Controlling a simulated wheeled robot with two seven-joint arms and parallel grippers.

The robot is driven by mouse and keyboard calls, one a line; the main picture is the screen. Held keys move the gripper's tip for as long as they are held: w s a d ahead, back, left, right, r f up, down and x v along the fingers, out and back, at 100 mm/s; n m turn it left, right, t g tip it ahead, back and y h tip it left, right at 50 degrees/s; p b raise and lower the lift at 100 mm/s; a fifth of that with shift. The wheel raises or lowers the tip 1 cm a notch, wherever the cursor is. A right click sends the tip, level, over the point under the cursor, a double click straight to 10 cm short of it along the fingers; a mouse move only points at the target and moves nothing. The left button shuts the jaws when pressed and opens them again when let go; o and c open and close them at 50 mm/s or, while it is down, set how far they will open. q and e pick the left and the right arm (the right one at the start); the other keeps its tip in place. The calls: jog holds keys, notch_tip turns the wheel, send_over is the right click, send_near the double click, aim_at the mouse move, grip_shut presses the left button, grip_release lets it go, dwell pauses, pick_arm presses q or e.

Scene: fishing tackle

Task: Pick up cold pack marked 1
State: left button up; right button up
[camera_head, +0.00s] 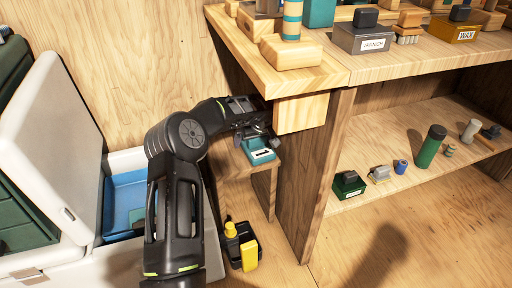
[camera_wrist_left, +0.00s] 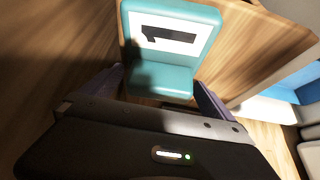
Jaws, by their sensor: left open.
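The cold pack marked 1 is a teal block with a white label (camera_head: 257,154). It lies on a low wooden shelf (camera_head: 235,163) beside the bench. In the left wrist view the cold pack (camera_wrist_left: 166,75) shows a black "1" on its label. My left gripper (camera_head: 262,138) is at the pack's far end in the head view. In the left wrist view its two fingers (camera_wrist_left: 163,88) stand apart on either side of the pack's near part. I cannot tell whether they touch it. My right gripper is not in view.
An open white cooler (camera_head: 125,160) with a blue inside stands at the left, its lid (camera_head: 50,140) raised. A wooden bench block (camera_head: 301,113) overhangs close to my left gripper. A yellow and black item (camera_head: 242,250) stands on the floor below.

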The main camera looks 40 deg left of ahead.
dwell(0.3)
pick_arm(q)
jog(key=c, duration=1.7)
